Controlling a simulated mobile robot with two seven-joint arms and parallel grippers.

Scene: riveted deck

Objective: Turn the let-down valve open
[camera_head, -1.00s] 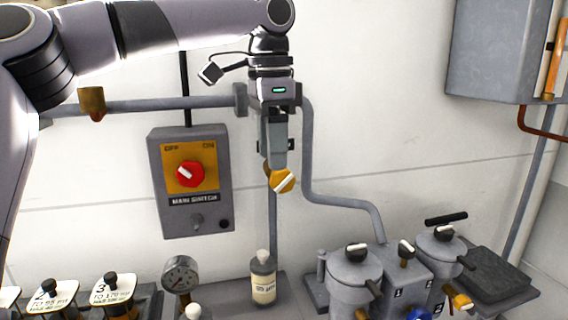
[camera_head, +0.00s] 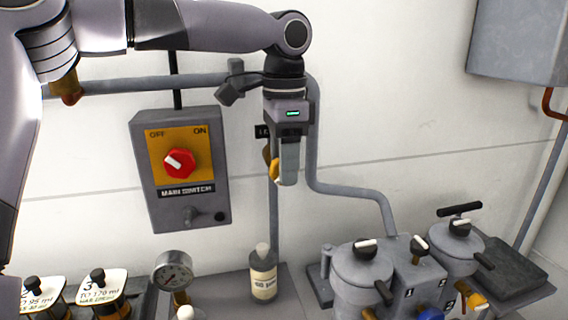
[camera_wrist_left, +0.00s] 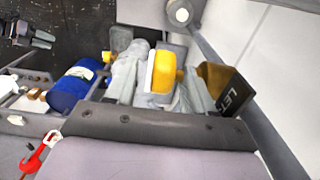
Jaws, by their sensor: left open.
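The yellow let-down valve knob (camera_head: 271,168) is on the wall pipe right of the main switch. In the head view my left gripper (camera_head: 288,178) hangs over it and hides most of it. In the left wrist view the knob (camera_wrist_left: 163,72) has a pale pointer bar and lies between the two grey fingers (camera_wrist_left: 158,85). The jaws are open around it; whether a finger touches it I cannot tell. A dark label reading "LET" (camera_wrist_left: 232,95) stands beside it.
The main switch box (camera_head: 181,205) with its red knob is to the left. Below are a gauge (camera_head: 172,271), a labelled bottle (camera_head: 263,277) and grey pots with black handles (camera_head: 363,270). A grey wall box (camera_head: 520,40) hangs upper right. The wall (camera_head: 400,110) between is bare.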

